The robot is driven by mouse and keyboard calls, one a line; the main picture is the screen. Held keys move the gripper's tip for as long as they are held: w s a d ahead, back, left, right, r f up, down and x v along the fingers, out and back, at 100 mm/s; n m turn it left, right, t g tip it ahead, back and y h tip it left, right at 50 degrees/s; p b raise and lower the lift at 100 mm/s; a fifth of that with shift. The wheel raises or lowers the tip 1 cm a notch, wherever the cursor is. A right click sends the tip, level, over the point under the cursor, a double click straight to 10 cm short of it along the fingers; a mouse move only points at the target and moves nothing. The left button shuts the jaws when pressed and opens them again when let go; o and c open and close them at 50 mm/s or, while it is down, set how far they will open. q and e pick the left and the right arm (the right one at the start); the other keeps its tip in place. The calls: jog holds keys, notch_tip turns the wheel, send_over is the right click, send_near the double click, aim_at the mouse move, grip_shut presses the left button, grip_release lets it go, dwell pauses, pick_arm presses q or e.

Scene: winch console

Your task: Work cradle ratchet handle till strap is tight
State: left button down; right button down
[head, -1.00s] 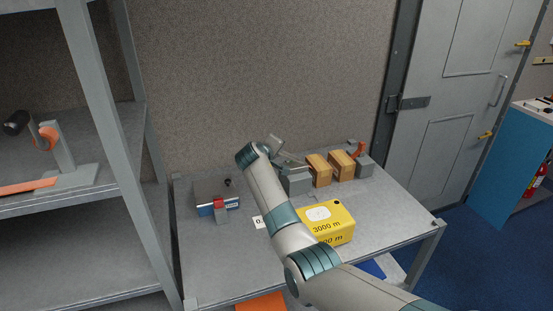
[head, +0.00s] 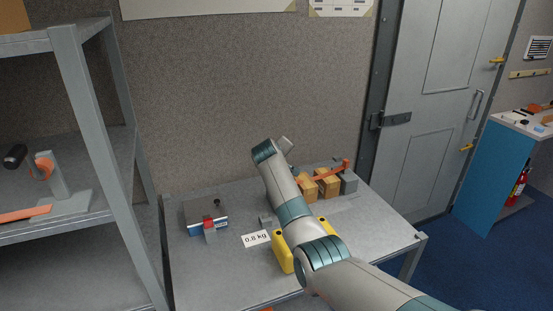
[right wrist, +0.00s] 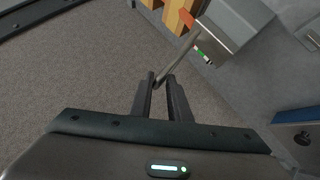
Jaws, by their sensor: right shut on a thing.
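The cradle has wooden blocks (head: 307,187) and a grey end block (head: 348,181) on the table. An orange strap (head: 326,176) runs across above the blocks; it also shows in the right wrist view (right wrist: 187,19). The grey ratchet housing (right wrist: 236,27) has a slim grey handle (right wrist: 184,52) and a small green, white and red marking (right wrist: 203,56) beside it. My right gripper (right wrist: 160,79) is shut on the handle's end. In the head view my right arm hides the ratchet and fingertips. My left gripper is out of view.
A grey box with a red part (head: 205,215) stands at the table's left, near a 0.8 kg label (head: 256,239). A yellow block (head: 282,252) lies partly behind my arm. A shelf rack (head: 93,130) stands left. The table's front left is clear.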

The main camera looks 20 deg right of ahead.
jog(key=shift+d+r, duration=0.2)
jog(key=shift+d, duration=0.25)
jog(key=c, duration=1.9)
grip_release()
jog(key=shift+w+d+f, duration=0.1)
jog(key=shift+d+f, duration=0.05)
jog(key=shift+f, duration=0.05)
jog(key=shift+a, duration=0.35)
jog(key=b+v, duration=0.4)
jog(key=v, duration=1.3)
jog(key=shift+d, duration=0.3)
jog(key=shift+r, duration=0.15)
